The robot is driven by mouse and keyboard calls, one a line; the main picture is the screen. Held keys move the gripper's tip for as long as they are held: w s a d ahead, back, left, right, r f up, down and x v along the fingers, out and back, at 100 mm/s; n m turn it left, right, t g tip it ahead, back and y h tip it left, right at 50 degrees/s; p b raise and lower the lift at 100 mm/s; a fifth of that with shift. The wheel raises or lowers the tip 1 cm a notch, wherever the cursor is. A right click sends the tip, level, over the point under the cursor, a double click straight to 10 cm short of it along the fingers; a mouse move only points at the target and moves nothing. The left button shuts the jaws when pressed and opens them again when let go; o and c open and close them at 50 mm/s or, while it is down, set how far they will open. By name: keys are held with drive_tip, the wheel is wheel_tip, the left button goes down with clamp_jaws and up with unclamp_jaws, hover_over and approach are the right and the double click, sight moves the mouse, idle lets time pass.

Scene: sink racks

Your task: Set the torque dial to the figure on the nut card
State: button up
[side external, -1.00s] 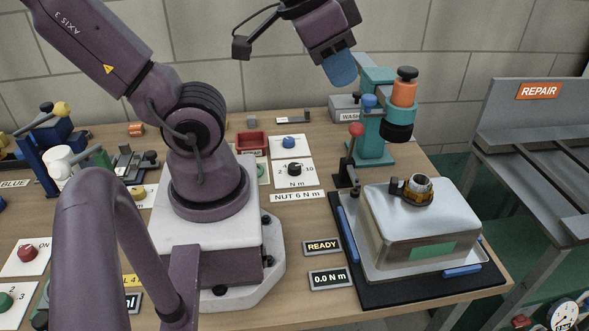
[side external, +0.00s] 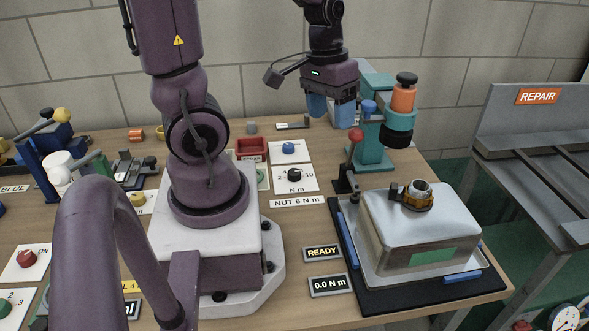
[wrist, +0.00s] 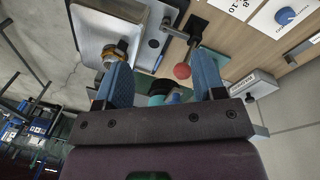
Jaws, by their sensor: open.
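The torque dial (side external: 294,174) is a black knob on a white card with figures around it and "N m" below. Its pointer is too small to read. The nut card (side external: 298,202) in front of it reads "NUT 6 N m". My gripper (side external: 330,112) points down with blue fingers apart and empty, above and behind the dial, to its right. In the wrist view my gripper (wrist: 163,76) shows two separated fingers with nothing held between them. That view shows only part of the dial's card, at the top edge; the knob is out of frame.
A blue knob (side external: 288,148) sits on a card behind the dial. A red-ball lever (side external: 356,133) and a teal press (side external: 372,145) stand to the right. A metal box (side external: 418,225) carries a nut fitting (side external: 417,194). Displays read "READY" (side external: 322,253) and "0.0 N m" (side external: 330,285).

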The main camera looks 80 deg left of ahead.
sight(295, 172)
drive_tip(key=s+a+f+n+g+y, duration=0.1)
drive_tip(key=s+a+f+n, duration=0.3)
drive_tip(key=a+f, duration=0.85)
drive_tip(key=shift+m, duration=0.6)
drive_tip(key=f, duration=0.7)
drive_tip(key=a+f, duration=0.1)
drive_tip(key=f, duration=0.3)
drive_tip(key=shift+s, duration=0.25)
drive_tip(key=shift+r, duration=0.1)
drive_tip(key=c, duration=0.9)
